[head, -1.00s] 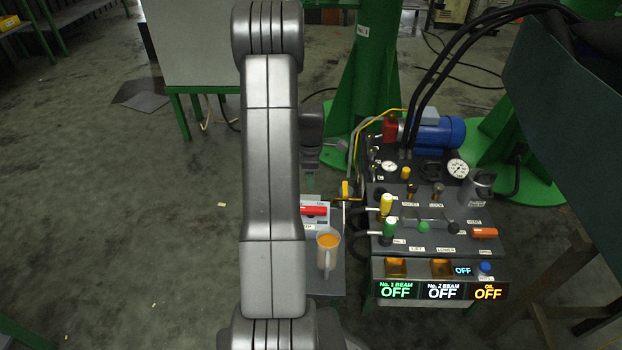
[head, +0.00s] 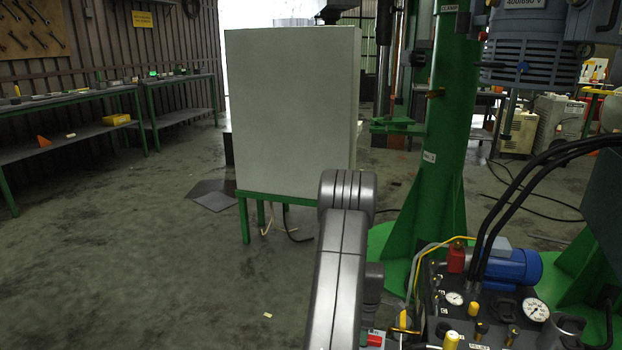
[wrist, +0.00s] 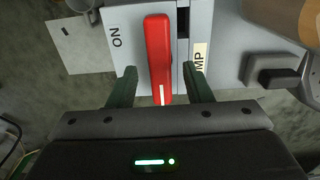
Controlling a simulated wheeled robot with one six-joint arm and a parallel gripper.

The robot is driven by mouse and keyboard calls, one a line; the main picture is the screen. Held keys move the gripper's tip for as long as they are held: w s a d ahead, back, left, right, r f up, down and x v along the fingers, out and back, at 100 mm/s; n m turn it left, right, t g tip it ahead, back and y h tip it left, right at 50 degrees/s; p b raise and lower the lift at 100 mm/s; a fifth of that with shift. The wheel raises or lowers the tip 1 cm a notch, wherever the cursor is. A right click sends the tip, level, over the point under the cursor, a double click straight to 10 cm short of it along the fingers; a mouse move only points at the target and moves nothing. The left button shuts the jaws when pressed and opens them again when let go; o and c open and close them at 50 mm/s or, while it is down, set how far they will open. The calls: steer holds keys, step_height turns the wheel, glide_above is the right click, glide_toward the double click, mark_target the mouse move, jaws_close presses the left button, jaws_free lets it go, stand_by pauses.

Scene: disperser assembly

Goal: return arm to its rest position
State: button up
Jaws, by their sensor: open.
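In the wrist view my gripper (wrist: 160,90) is open, with its two green fingers apart. A red lever handle (wrist: 158,55) lies between and beyond the fingers, on a light grey box (wrist: 125,52) marked ON. In the head view my grey arm rises from the bottom edge, and my gripper is hidden there. The red handle (head: 375,341) shows small at the bottom edge, beside the arm.
The hydraulic unit (head: 440,325) with gauges, knobs and a blue motor (head: 512,266) stands at the lower right. A green column (head: 438,150) and a pale cabinet (head: 290,110) stand behind. In the wrist view a cup (wrist: 285,20) is at upper right.

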steer(key=shift+f, duration=0.8)
steer(key=shift+r, duration=0.1)
step_height(320, 180, up, 14)
steer(key=p, duration=0.4)
step_height(320, 180, down, 15)
steer(key=b, duration=0.4)
steer(key=shift+r+b, duration=0.2)
steer(key=shift+b, duration=0.1)
steer(key=shift+r+m, duration=0.2)
steer(key=shift+m, duration=0.6)
steer(key=m, duration=0.6)
steer(key=shift+m, duration=0.4)
